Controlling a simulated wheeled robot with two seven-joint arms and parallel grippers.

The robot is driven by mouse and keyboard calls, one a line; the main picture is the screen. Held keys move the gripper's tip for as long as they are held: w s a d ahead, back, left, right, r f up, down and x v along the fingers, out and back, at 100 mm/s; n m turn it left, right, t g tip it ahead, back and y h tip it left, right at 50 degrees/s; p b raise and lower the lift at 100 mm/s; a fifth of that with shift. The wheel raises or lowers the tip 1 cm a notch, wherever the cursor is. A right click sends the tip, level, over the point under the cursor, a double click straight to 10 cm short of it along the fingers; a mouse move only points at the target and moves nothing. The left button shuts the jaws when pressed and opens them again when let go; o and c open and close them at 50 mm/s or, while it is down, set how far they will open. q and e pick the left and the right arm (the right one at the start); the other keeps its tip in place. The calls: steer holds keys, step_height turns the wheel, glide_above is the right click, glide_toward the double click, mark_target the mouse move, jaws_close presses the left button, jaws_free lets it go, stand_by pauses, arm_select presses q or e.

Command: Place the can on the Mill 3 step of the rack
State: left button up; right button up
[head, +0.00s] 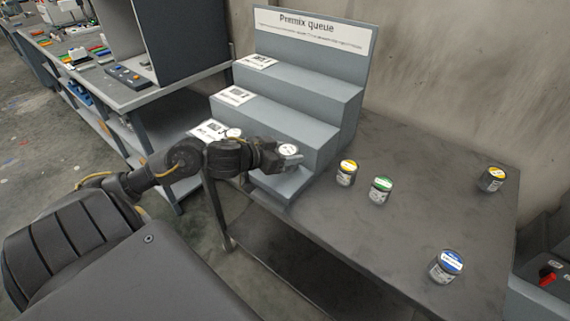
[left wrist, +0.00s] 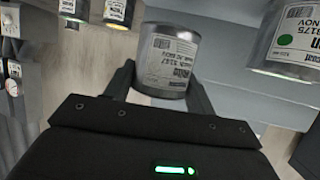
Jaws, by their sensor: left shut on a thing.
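The can (left wrist: 168,58) is grey with a white label and sits between the fingers of my left gripper (left wrist: 165,85) in the left wrist view. In the head view its white lid (head: 289,149) shows at the tip of my left gripper (head: 282,158), in front of the rack's lower steps. I cannot tell whether its base touches a step. The grey stepped rack (head: 315,97) carries a "Premix queue" sign and white step cards too small to read, so I cannot tell which step is Mill 3. My right gripper is not in view.
Another white-lidded can (head: 233,132) stands by the lowest card. The upper two steps hold no cans.

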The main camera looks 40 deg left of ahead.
arm_select(q)
steer(key=shift+w+a+f+b, duration=0.1)
steer(key=shift+a+f+b, duration=0.1)
steer(key=shift+f, duration=0.8)
steer(key=shift+w+a+f+b, duration=0.1)
steer(key=shift+a+f+b, duration=0.1)
steer(key=shift+f, duration=0.8)
steer(key=shift+f, duration=0.1)
steer(key=o, duration=1.1)
steer(key=shift+f, duration=0.1)
steer(key=shift+r, duration=0.25)
steer(key=shift+s+a, duration=0.1)
steer(key=shift+s, duration=0.25)
steer(key=p+v, duration=0.1)
steer(key=v, duration=1)
steer(key=shift+s+r, duration=0.1)
steer(key=shift+s, duration=0.05)
